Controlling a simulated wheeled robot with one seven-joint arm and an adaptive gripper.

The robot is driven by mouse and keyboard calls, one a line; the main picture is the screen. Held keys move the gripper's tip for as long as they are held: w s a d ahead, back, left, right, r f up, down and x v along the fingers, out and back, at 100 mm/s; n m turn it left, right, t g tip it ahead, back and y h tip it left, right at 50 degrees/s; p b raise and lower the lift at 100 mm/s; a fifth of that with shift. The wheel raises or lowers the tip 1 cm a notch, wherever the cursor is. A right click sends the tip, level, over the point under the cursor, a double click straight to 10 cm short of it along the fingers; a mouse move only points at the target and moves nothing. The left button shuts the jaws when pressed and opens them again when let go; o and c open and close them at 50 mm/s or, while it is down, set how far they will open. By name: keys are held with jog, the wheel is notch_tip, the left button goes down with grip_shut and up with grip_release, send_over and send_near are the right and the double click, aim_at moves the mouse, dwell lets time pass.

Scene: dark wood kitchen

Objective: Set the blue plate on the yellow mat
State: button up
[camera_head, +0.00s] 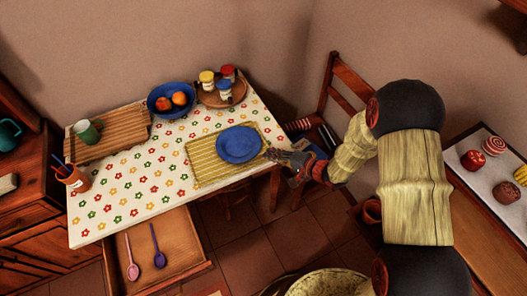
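The blue plate (239,144) lies on the right part of the yellow striped mat (204,166), on a table with a flowered cloth. It looks flat, and its right rim is near the mat's right edge. My gripper (271,154) is just right of the plate, at the table's right edge, with its fingertips pointing left toward the rim. The fingers are small and dark here, so I cannot tell whether they touch the plate or are open or shut.
A blue bowl of fruit (163,106) and a round tray with jars (209,99) stand behind the mat. An open drawer (178,231) holds two spoons. A chair (351,78) stands right of the table.

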jog(key=d+r+n+t+h+p, duration=0.1)
jog(key=d+r+n+t+h, duration=0.2)
jog(key=d+r+h, duration=1.35)
jog(key=s+d+r+g+y, duration=0.1)
jog(key=s+d+r+y, duration=0.1)
jog(key=s+d+r, duration=0.35)
jog(key=s+d+r+g+y, duration=0.1)
jog(key=s+d+r+y, duration=0.15)
jog(key=s+r, duration=0.55)
jog(key=s+a+r+n+g, duration=0.1)
jog(key=s+a, duration=0.1)
jog(key=s, duration=0.5)
jog(key=s+a+r+n+g+y, duration=0.1)
jog(key=s+a+r+n, duration=0.1)
jog(key=s, duration=0.4)
jog(key=shift+s+r+g, duration=0.3)
jog(key=shift+s, duration=0.1)
